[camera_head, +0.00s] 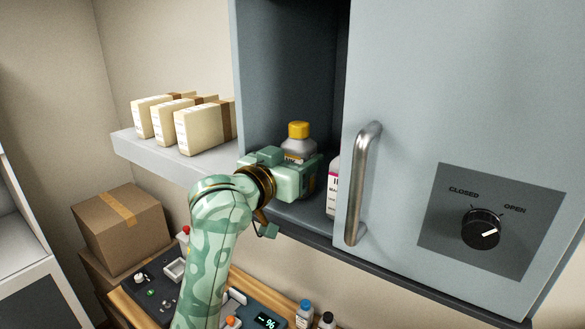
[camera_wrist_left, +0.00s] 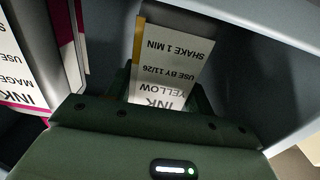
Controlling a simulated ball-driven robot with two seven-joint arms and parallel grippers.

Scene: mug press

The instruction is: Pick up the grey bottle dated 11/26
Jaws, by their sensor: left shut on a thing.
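The grey bottle with a yellow cap (camera_head: 298,145) stands inside the open cabinet in the head view. In the left wrist view its label (camera_wrist_left: 168,65) shows upside down and reads INK YELLOW, USE BY 11/26, SHAKE 1 MIN. My left gripper (camera_head: 300,172) reaches into the cabinet and is shut on this bottle, with its fingers at the bottle's sides. The gripper hides the bottle's lower part in the head view. My right gripper is in neither view.
A magenta-labelled ink bottle (camera_head: 332,190) stands to the right, partly behind the cabinet door (camera_head: 400,90) with its metal handle (camera_head: 362,185). Its label also shows in the left wrist view (camera_wrist_left: 20,70). Several cream packages (camera_head: 200,128) sit on the shelf at left.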

